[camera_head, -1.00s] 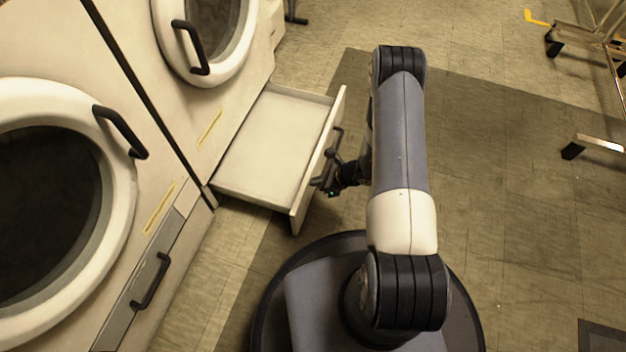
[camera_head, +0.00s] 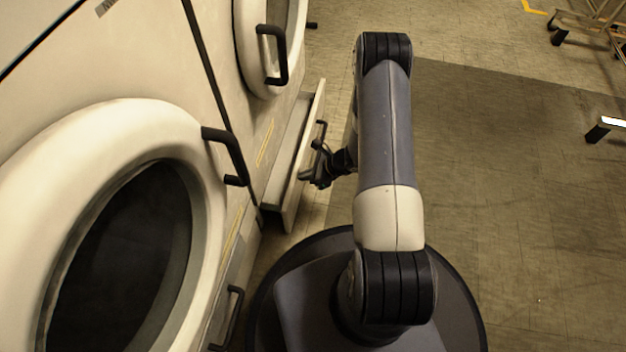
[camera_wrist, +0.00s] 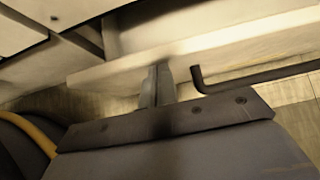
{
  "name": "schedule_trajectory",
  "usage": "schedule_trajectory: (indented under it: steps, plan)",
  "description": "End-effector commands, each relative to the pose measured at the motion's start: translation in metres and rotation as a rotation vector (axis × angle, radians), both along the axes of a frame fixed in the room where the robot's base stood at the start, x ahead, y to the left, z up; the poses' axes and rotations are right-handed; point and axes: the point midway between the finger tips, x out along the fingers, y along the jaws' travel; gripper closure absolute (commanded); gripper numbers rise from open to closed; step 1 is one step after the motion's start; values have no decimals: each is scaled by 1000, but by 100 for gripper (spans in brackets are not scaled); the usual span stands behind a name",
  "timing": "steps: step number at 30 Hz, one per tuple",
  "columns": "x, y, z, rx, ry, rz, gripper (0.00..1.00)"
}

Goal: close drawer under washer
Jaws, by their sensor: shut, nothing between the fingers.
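The drawer (camera_head: 300,150) under the far washer (camera_head: 262,110) stands partly open, with a narrow strip of its inside showing. Its pale front also shows in the wrist view (camera_wrist: 215,50). A black bar handle (camera_head: 321,133) is on the front, and it shows at the right in the wrist view (camera_wrist: 250,77). My gripper (camera_head: 308,176) is at the outer face of the drawer front, beside the handle. In the wrist view its shut fingers (camera_wrist: 156,78) reach the drawer front left of the handle's bend. Nothing shows between them. I cannot tell whether they touch.
A nearer washer (camera_head: 130,130) with a round door stands at the left, its lower drawer handle (camera_head: 232,315) close to my base. A metal-framed cart (camera_head: 590,30) is at the upper right.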

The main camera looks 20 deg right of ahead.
Motion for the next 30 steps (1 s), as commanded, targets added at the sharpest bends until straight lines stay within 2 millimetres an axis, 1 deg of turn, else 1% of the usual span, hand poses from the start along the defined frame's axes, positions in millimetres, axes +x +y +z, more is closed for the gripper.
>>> schedule_trajectory:
  steps: [1, 3, 6, 10, 24, 26, 30]
  plan:
    - [4, 8, -2, 0, -2, 4, 100]
    - [9, 17, -2, 0, -2, 4, 100]
    - [15, 25, -1, -1, -1, 3, 100]
    - [18, 31, 0, -1, -1, 0, 100]
    - [19, 32, 0, 0, -1, -1, 100]
    - [19, 31, 0, 0, -1, -1, 100]
    - [17, 22, -1, -1, 0, -1, 100]
